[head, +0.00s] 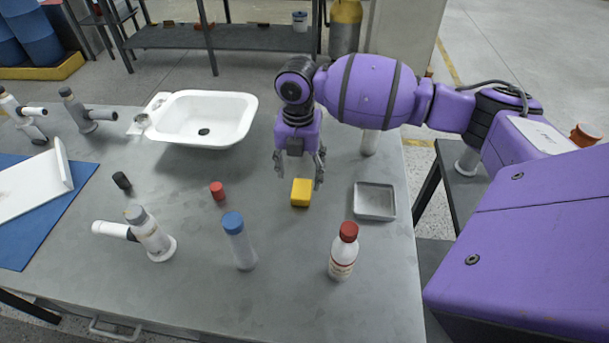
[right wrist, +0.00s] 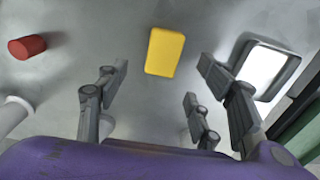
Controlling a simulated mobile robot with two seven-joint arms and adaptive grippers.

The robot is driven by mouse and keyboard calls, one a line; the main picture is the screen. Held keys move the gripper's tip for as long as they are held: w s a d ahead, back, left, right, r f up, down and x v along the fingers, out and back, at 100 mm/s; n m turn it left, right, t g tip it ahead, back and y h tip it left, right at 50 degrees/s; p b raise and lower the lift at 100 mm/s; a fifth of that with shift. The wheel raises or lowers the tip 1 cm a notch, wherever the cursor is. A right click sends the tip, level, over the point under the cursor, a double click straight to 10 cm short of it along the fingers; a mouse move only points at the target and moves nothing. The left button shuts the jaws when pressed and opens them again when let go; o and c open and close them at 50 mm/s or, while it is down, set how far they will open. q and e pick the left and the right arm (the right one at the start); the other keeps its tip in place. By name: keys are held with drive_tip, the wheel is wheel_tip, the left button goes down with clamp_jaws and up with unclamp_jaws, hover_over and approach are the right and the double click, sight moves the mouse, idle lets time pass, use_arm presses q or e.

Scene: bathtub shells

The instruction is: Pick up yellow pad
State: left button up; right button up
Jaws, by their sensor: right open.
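The yellow pad (head: 301,192) is a small block lying on the grey table, right of centre. It also shows in the right wrist view (right wrist: 165,52), at the top middle. My right gripper (head: 299,181) is open and empty, just above and behind the pad in the head view. In the right wrist view the spread fingers (right wrist: 160,85) point toward the pad, which lies beyond their tips and between their lines. The gripper looks apart from the pad. My left gripper is not in view.
A grey tray (head: 375,202) lies right of the pad. A red cap (head: 217,191), a blue-capped tube (head: 239,242) and a red-capped bottle (head: 343,254) stand nearby. A white basin (head: 203,118) is at the back left. Bare table surrounds the pad.

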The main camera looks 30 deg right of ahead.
sight(302, 188)
drive_tip(key=shift+w+d+f, duration=0.1)
drive_tip(key=shift+f, duration=1.45)
drive_tip(key=f, duration=0.4)
drive_tip(key=shift+d+f, duration=0.2)
drive_tip(key=shift+f, duration=0.05)
drive_tip(key=c, duration=1)
